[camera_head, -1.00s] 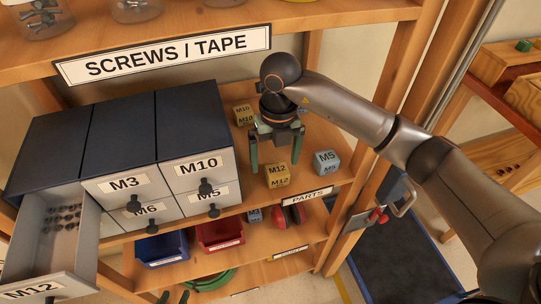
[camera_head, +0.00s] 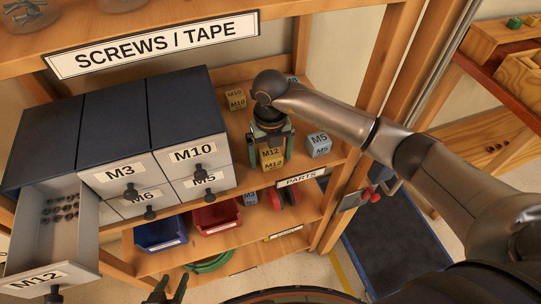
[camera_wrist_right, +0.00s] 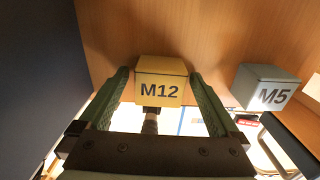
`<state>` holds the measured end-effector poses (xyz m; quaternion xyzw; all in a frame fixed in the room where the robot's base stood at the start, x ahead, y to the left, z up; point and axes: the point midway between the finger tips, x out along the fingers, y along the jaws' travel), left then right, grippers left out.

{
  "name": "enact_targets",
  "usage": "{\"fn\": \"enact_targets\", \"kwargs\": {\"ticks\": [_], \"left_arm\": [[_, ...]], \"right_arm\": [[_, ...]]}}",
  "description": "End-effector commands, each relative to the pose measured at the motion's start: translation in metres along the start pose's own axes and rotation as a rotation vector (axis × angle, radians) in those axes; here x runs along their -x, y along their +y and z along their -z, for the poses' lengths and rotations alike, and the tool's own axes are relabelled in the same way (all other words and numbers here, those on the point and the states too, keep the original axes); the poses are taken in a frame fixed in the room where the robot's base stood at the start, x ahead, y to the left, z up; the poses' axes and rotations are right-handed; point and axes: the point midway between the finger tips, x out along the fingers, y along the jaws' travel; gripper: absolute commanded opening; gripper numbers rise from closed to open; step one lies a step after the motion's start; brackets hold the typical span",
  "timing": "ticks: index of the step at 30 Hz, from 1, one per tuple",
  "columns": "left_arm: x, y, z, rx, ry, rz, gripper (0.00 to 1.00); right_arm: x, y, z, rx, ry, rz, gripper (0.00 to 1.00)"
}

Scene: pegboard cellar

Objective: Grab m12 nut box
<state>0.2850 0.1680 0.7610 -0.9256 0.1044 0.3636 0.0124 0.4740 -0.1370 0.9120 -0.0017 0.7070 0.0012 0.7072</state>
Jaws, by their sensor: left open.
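The yellow M12 box (camera_head: 272,159) stands on the middle shelf, to the right of the drawer cabinet. My right gripper (camera_head: 271,150) is over it with a finger on each side. In the right wrist view the M12 box (camera_wrist_right: 160,82) sits between the two green fingers (camera_wrist_right: 159,76), with a narrow gap on both sides, so the gripper looks open. My left gripper (camera_head: 167,289) is open and empty at the bottom edge of the head view, below the shelves.
A blue-grey M5 box (camera_head: 318,145) stands close to the right of the M12 box. A yellow M10 box (camera_head: 236,99) is farther back. The cabinet (camera_head: 113,125) is at left, its M12 drawer (camera_head: 81,232) pulled out. Blue (camera_head: 160,232) and red (camera_head: 216,217) bins sit below.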

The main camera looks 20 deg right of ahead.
Motion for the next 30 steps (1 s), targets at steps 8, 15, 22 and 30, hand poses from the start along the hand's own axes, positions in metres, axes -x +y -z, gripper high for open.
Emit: {"fn": "enact_targets", "kwargs": {"ticks": [8, 15, 22, 30], "left_arm": [[-0.0004, -0.0001, 0.0013, 0.000, 0.003, 0.000, 0.50], [-0.0004, -0.0001, 0.0015, 0.000, 0.003, 0.000, 0.50], [-0.0003, -0.0001, 0.0017, 0.000, 0.003, 0.000, 0.50], [-0.0003, -0.0001, 0.0018, 0.000, 0.004, 0.000, 0.50]], "right_arm": [[0.0006, 0.0003, 0.0000, 0.000, 0.000, -0.001, 0.65], [0.0008, 0.0003, 0.0000, 0.000, 0.000, -0.001, 0.38], [0.0009, 0.0002, -0.0001, 0.000, 0.000, -0.001, 0.12], [0.0016, 0.0004, -0.0005, 0.000, -0.002, -0.002, 0.00]]}}
